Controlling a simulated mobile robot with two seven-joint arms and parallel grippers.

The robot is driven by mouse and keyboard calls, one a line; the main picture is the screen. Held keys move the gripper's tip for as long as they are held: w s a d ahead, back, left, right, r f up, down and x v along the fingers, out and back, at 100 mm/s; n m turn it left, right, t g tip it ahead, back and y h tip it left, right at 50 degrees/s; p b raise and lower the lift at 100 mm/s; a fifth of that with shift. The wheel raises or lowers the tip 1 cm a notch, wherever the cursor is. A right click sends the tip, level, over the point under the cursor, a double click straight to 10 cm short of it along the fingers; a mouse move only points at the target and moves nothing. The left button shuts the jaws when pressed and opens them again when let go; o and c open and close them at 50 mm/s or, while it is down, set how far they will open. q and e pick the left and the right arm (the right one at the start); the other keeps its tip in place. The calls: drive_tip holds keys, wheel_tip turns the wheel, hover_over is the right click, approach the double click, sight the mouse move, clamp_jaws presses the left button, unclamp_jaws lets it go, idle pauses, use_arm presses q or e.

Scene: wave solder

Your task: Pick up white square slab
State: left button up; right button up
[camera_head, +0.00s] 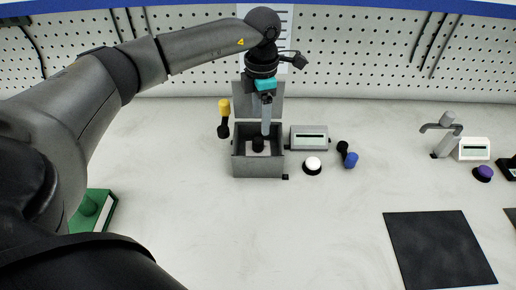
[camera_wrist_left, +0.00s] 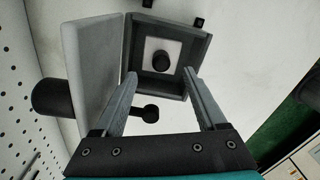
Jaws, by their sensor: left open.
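The white square slab (camera_wrist_left: 163,44) lies flat inside an open grey box (camera_head: 258,167), with a black round knob (camera_wrist_left: 161,62) at its middle. In the head view only a little of the slab (camera_head: 247,148) shows past the front wall and the knob. My left gripper (camera_head: 266,131) points down over the box; its fingers are spread and empty. In the left wrist view the two fingertips (camera_wrist_left: 160,74) stand apart at the near side of the box opening, on either side of the knob in the picture. My right gripper is not in view.
The box's lid (camera_wrist_left: 92,70) stands open at the back. A yellow-topped lever (camera_head: 224,108) is left of the box. A grey display unit (camera_head: 308,138), white button (camera_head: 312,163) and blue-ended lever (camera_head: 351,160) are right. A black mat (camera_head: 440,248) lies front right. The front middle is clear.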

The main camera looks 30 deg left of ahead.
sight(258, 139)
use_arm(q)
wheel_tip(258, 139, down, 3)
drive_tip(key=shift+r, duration=0.1)
drive_tip(key=f, duration=0.3)
drive_tip(key=f+b, duration=0.1)
drive_tip(key=shift+s+a+f, duration=0.15)
drive_tip(key=shift+s+a, duration=0.05)
drive_tip(key=shift+s, duration=0.2)
drive_tip(key=shift+f, duration=0.5)
clamp_jaws()
